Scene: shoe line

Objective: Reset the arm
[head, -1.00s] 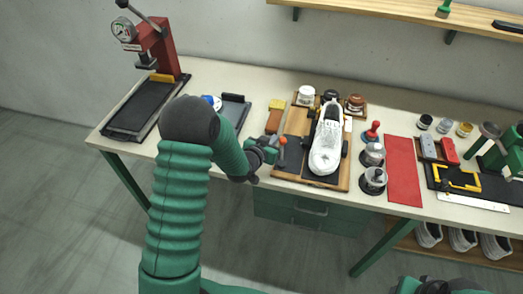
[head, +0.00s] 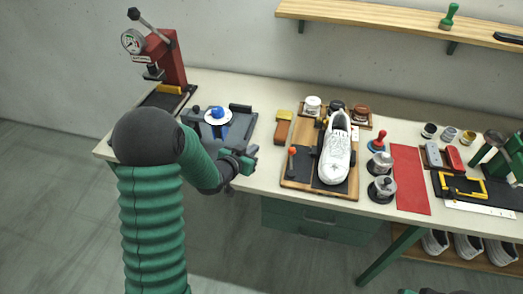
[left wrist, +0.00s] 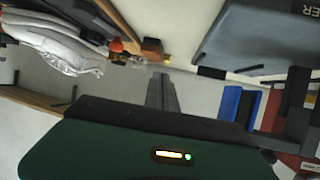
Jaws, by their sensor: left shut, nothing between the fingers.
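My left arm comes in from the left in the head view, and its gripper (head: 248,160) hangs at the front edge of the table, left of the wooden shoe board. The left wrist view shows its fingers (left wrist: 160,92) shut, with nothing between them. Beyond them is open space. My right gripper cannot be made out in the head view; only a small green bit shows at the bottom edge.
A white shoe (head: 336,158) stands on the wooden board (head: 292,178); it also shows in the left wrist view (left wrist: 58,42). A dark tray (head: 240,122) with a blue-and-white piece (head: 218,114) lies behind my gripper. A red press (head: 170,62) stands at the far left.

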